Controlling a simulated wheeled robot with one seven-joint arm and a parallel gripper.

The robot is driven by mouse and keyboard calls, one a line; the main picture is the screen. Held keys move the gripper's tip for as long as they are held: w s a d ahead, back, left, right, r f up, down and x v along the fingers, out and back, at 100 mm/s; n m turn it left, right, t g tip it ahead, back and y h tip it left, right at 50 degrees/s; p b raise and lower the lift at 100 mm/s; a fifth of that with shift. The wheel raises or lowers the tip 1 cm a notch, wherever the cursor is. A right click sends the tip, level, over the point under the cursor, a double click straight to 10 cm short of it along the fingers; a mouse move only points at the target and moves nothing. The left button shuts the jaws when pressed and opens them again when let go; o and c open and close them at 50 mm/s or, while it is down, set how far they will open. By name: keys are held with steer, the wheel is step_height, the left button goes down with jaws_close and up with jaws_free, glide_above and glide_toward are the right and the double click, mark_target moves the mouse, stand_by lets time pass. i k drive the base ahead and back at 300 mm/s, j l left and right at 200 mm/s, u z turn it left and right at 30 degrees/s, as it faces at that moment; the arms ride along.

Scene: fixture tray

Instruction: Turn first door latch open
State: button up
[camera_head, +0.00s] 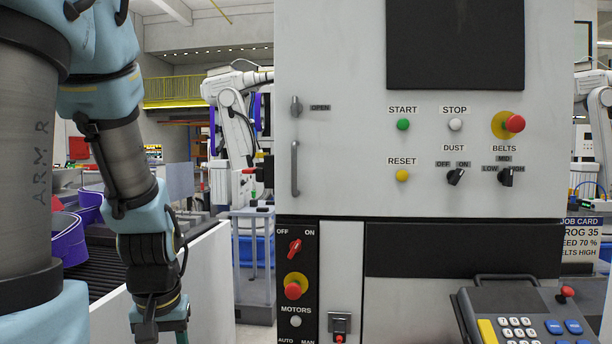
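A small grey door latch (296,106) sits on the upper left of the light grey cabinet door (340,60). Its grip stands upright, and an OPEN label (320,108) is just to its right. A vertical grey door handle (295,168) is below the latch. The door looks flush with the cabinet. My arm comes down the left side of the view. My gripper (160,338) points down at the bottom edge, well below and left of the latch and apart from the cabinet. Its fingertips are cut off by the frame, so its opening and contents are hidden.
The cabinet front carries START, STOP and RESET buttons, a red stop button (514,123) and selector knobs. A lower panel has a red switch (295,247) and another red button (294,291). A keypad device (520,315) juts out lower right. A white wall (210,285) stands beside my gripper.

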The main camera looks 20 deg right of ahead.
mark_target(296, 108)
steer(key=z, duration=0.4)
steer(key=i, duration=0.4)
steer(key=k+l+z, duration=0.1)
steer(key=z, duration=1.2)
steer(key=j+u, duration=0.15)
steer(key=u, duration=1.15)
